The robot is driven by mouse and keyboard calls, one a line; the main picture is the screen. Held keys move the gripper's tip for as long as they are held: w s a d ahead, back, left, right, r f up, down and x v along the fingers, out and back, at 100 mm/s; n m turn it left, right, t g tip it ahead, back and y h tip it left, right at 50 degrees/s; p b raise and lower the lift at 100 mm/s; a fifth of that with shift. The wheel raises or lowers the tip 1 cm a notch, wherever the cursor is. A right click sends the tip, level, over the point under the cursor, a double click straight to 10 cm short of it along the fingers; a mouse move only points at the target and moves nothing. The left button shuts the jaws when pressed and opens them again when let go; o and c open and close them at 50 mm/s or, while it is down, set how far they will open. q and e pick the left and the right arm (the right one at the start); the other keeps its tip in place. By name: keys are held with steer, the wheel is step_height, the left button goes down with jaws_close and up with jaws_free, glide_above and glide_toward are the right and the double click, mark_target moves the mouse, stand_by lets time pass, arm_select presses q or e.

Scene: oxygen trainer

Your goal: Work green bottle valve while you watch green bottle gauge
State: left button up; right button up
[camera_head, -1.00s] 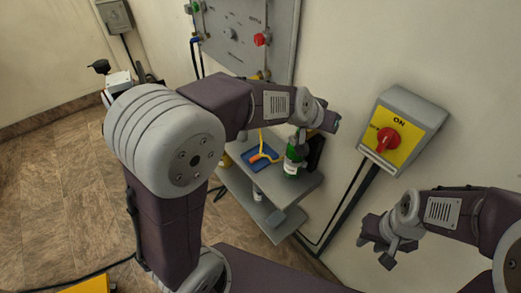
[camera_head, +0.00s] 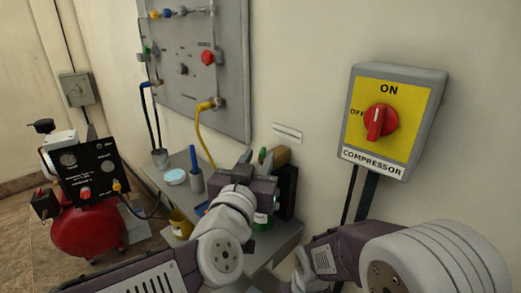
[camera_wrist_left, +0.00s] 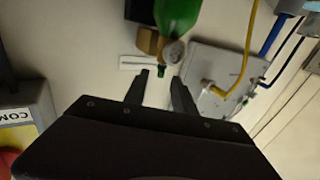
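The green bottle (camera_head: 262,218) stands on the grey shelf, mostly hidden behind my left gripper in the head view. Its brass valve body (camera_head: 278,156) shows just past the gripper. In the left wrist view the green bottle (camera_wrist_left: 178,14) is at the top, with the brass valve (camera_wrist_left: 149,41), a small green knob (camera_wrist_left: 160,69) and the round gauge (camera_wrist_left: 174,51). The gauge reading cannot be made out. My left gripper (camera_wrist_left: 160,84) is open, its fingers apart with the knob near the gap; contact is unclear. My right gripper (camera_head: 304,273) is partly cut off at the bottom.
The compressor switch box (camera_head: 407,100) is on the wall at right, its red knob (camera_head: 380,120) near ON. A grey panel (camera_head: 229,90) with a yellow hose (camera_head: 200,135) is behind. A red compressor (camera_head: 88,228) is at left.

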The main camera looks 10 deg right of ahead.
arm_select(q)
steer(key=b+x, duration=0.1)
steer(key=x, duration=0.6)
steer(key=shift+w+d+f, duration=0.1)
steer(key=shift+w, duration=0.15)
jaws_close()
